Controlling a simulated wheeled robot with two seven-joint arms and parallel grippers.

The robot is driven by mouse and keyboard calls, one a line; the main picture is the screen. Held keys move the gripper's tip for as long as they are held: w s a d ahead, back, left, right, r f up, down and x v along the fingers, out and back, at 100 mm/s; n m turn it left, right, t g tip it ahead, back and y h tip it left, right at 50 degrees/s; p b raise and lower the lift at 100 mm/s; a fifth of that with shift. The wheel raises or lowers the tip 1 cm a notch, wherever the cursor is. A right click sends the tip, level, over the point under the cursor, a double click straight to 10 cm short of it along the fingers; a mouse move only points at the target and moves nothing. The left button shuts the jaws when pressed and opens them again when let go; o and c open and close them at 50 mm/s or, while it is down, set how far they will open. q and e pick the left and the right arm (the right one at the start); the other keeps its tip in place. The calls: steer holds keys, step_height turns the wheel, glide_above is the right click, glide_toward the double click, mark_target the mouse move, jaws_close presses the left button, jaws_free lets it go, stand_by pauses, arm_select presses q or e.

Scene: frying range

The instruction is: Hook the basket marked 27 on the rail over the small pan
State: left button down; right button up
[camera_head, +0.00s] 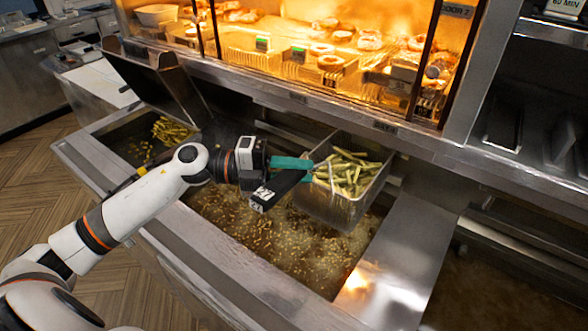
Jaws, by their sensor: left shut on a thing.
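My left gripper (286,174) is shut on the teal-gripped handle (292,163) of a metal basket (340,211) full of pale fries. A small white tag (263,193) with dark digits, which look like 27, shows beside the gripper. The basket hangs above the right part of the wide pan (235,222) of bubbling oil, near its back edge. The small pan (112,146) is at the left, with some fries (170,130) in it. I cannot clearly make out the rail behind the pans. My right gripper is not in view.
A lit glass warming cabinet (330,45) with fried food stands behind and above the fryer. A bare steel ledge (405,255) lies right of the wide pan. A dark raised panel (160,80) stands behind the small pan. Wood floor (60,185) shows at left.

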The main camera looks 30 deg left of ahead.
arm_select(q)
steer(key=shift+f+b, duration=0.6)
steer(key=shift+f, duration=0.25)
stand_by(0.7)
steer(key=c, duration=1.2)
jaws_free()
steer(key=shift+o, duration=0.2)
steer(key=shift+s+f, duration=0.1)
steer(key=shift+s+a+f+b, duration=0.15)
steer(key=shift+a+b, duration=0.25)
steer(key=shift+a, duration=0.1)
steer(key=b+v, duration=0.4)
steer(key=v, duration=0.7)
